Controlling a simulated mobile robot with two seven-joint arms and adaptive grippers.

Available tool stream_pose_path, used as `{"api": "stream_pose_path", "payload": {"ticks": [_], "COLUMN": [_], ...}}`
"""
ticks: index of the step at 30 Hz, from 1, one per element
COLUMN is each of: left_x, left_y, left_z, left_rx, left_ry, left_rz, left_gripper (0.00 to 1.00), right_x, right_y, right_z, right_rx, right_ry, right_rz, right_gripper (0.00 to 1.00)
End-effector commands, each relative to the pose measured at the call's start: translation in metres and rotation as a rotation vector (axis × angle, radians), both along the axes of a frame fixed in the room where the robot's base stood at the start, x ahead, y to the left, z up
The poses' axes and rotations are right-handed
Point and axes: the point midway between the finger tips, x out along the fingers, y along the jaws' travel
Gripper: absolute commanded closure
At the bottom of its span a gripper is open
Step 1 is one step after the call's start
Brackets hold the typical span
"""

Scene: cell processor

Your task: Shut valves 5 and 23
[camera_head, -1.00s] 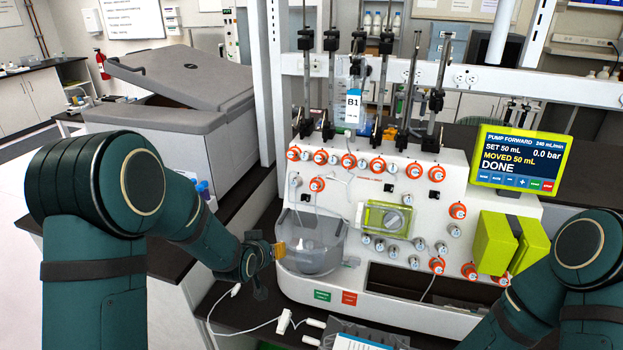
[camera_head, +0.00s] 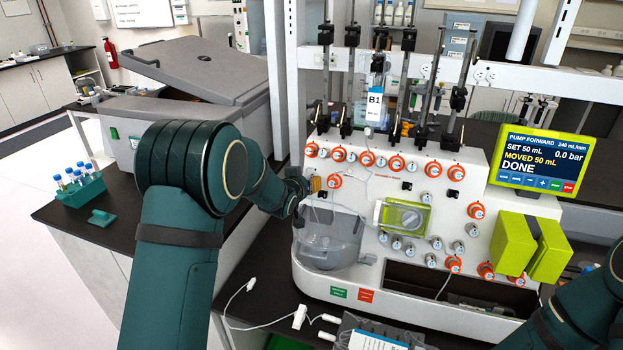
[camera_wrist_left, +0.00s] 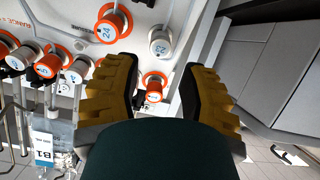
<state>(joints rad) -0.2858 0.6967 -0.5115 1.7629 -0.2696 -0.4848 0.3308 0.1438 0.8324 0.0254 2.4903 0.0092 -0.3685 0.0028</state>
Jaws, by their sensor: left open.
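The white cell processor (camera_head: 470,200) carries rows of numbered valve knobs, some with orange collars and some plain grey. My left gripper (camera_head: 315,184) is at the panel's upper left, above the clear bowl. In the left wrist view the open gripper (camera_wrist_left: 162,72) has its yellow fingers apart. A small orange-collared knob (camera_wrist_left: 154,86) shows in the gap, and a grey knob (camera_wrist_left: 160,46) lies just past the fingertips. Orange valve 24 (camera_wrist_left: 107,32) is beside them. My right gripper is out of view.
The clear bowl (camera_head: 325,240) and a lime pump head (camera_head: 403,217) stick out of the panel. Metal poles and a bag labelled B1 (camera_head: 375,100) stand above it. The screen (camera_head: 539,160) reads DONE. Cables and a tray (camera_head: 375,333) lie in front.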

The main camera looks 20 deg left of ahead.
Motion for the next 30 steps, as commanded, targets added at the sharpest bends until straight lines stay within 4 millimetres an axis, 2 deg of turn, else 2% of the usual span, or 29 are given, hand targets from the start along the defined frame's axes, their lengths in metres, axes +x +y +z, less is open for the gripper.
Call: {"api": "stream_pose_path", "payload": {"ticks": [6, 12, 25, 26, 27, 29, 30], "left_x": [0.035, 0.053, 0.059, 0.059, 0.059, 0.059, 0.059], "left_y": [-0.001, -0.002, -0.002, -0.002, -0.002, -0.002, -0.002], "left_z": [-0.015, -0.022, -0.025, -0.025, -0.025, -0.025, -0.025], "left_rx": [0.001, 0.002, 0.000, 0.000, 0.000, 0.000, 0.000], "left_ry": [0.002, 0.001, 0.001, 0.001, 0.000, 0.000, 0.000], "left_rz": [-0.001, -0.001, 0.000, 0.000, 0.000, 0.000, 0.000], "left_gripper": [0.58, 0.58, 0.58, 0.62, 0.76, 0.97, 1.00], "right_x": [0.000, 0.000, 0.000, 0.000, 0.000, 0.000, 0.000], "right_y": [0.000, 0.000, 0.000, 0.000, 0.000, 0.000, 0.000], "right_z": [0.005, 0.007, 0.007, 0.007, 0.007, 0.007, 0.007], "right_rx": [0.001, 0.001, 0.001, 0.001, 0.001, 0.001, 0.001], "right_ry": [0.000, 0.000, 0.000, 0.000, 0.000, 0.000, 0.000], "right_rz": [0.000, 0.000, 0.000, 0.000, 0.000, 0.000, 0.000], "right_gripper": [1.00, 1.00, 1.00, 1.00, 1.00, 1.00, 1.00]}}
